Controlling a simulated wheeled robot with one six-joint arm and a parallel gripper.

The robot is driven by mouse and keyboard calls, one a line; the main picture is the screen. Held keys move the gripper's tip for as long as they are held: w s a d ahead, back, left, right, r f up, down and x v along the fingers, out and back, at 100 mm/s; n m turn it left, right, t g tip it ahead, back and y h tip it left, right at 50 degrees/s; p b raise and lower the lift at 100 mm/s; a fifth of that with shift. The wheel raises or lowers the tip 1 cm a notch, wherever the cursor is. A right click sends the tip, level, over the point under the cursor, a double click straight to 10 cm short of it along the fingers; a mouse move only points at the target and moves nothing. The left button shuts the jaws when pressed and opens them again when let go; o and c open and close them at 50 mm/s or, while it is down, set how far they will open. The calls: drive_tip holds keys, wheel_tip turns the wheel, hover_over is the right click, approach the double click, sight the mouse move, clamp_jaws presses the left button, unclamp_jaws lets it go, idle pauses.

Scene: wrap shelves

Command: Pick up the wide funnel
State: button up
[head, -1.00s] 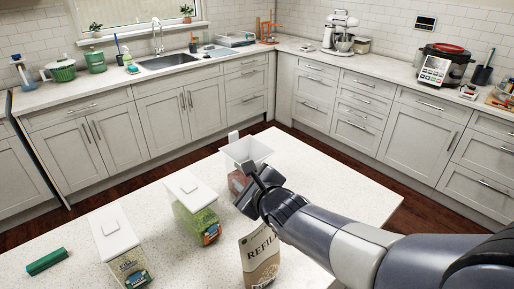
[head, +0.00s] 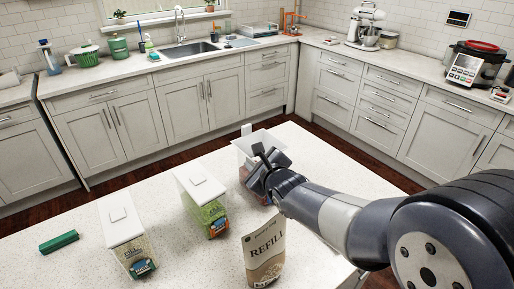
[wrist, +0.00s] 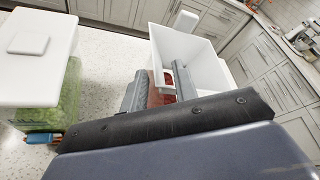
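The wide funnel (head: 244,145) appears to be the white, flared, box-like piece with an upright tab, seated on a clear container with reddish contents (head: 247,179). In the wrist view the funnel (wrist: 212,70) opens upward, and the container's red contents (wrist: 160,95) show below it. My gripper (head: 268,164) is at the funnel's near right side in the head view. In the wrist view my gripper (wrist: 157,82) has its two grey fingers apart, with part of the funnel's near wall between them. Whether they touch it I cannot tell. My gripper hides part of the funnel and container.
Two white-lidded containers, one with green contents (head: 206,207) and one with pale contents (head: 126,235), stand left of the funnel. A refill bag (head: 265,255) stands in front. A green block (head: 59,242) lies at left. The island top (head: 170,265) is otherwise clear.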

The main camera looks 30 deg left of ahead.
drive_tip(key=shift+f+p+x, duration=0.15)
drive_tip(key=shift+p+x, duration=0.05)
drive_tip(key=shift+x, duration=0.95)
drive_tip(key=shift+f+p+x, duration=0.15)
drive_tip(key=shift+x, duration=1)
drive_tip(key=shift+s, duration=0.2)
clamp_jaws()
